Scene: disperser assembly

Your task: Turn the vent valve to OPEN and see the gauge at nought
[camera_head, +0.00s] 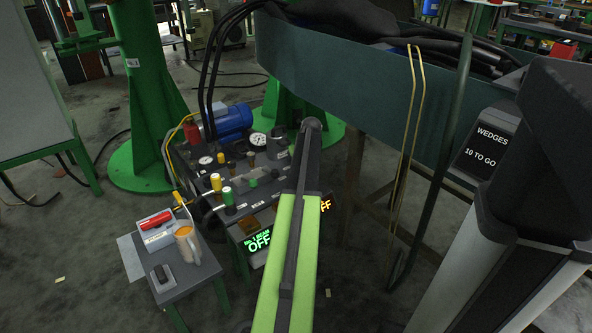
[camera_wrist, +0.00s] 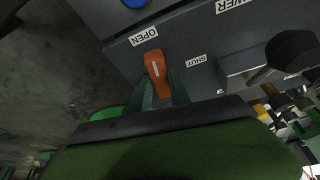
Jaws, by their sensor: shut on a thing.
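In the wrist view an orange valve handle (camera_wrist: 155,68) with a white line sits on a dark grey panel. Its far end points toward the OPEN label (camera_wrist: 145,37); the SHUT label (camera_wrist: 196,61) is to its right. My gripper (camera_wrist: 163,82) is shut on the near part of the handle, with a green finger on each side. In the head view my arm hides the gripper and the handle.
A blue motor (camera_head: 233,121) is at the back of the machine. A small grey table (camera_head: 190,283) at the left holds a mug (camera_head: 186,245) and a box with a red item (camera_head: 155,222). A large teal trough (camera_head: 340,75) with hoses and a WEDGES sign (camera_head: 487,146) are at the right.

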